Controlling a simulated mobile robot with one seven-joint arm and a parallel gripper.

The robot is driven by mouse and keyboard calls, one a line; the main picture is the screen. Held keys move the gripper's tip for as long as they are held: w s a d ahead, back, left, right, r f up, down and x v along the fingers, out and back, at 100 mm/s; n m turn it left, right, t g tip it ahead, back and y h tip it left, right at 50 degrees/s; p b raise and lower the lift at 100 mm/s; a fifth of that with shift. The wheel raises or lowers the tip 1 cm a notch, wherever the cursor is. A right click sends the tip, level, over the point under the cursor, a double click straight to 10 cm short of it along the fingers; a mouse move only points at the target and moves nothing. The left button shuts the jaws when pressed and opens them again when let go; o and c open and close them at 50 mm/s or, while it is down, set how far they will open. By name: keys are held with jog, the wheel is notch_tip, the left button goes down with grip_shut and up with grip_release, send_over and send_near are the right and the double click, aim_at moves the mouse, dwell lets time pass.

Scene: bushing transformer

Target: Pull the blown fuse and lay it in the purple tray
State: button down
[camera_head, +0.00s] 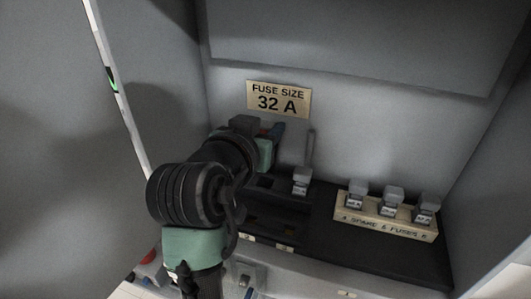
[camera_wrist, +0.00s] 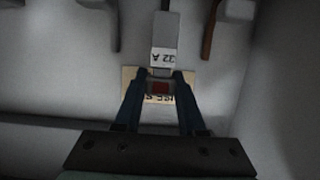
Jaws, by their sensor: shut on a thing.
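My gripper (camera_wrist: 165,76) is shut on a grey fuse (camera_wrist: 166,35) with a white "32 A" label and a red patch between the fingers. The purple tray is not in either view.
A "FUSE SIZE 32 A" sign (camera_head: 279,99) is on the back wall. Another grey fuse (camera_head: 302,181) stands in the black base (camera_head: 322,222). A spare-fuse rack (camera_head: 386,225) with three fuses is at right. Cabinet side walls bound both sides.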

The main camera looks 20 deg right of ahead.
notch_tip(320, 180, up, 3)
jog(key=shift+f+p, duration=0.1)
jog(key=shift+p, duration=0.35)
notch_tip(320, 180, up, 4)
jog(key=p, duration=0.3)
jog(key=shift+f, duration=0.25)
jog(key=shift+f, duration=0.1)
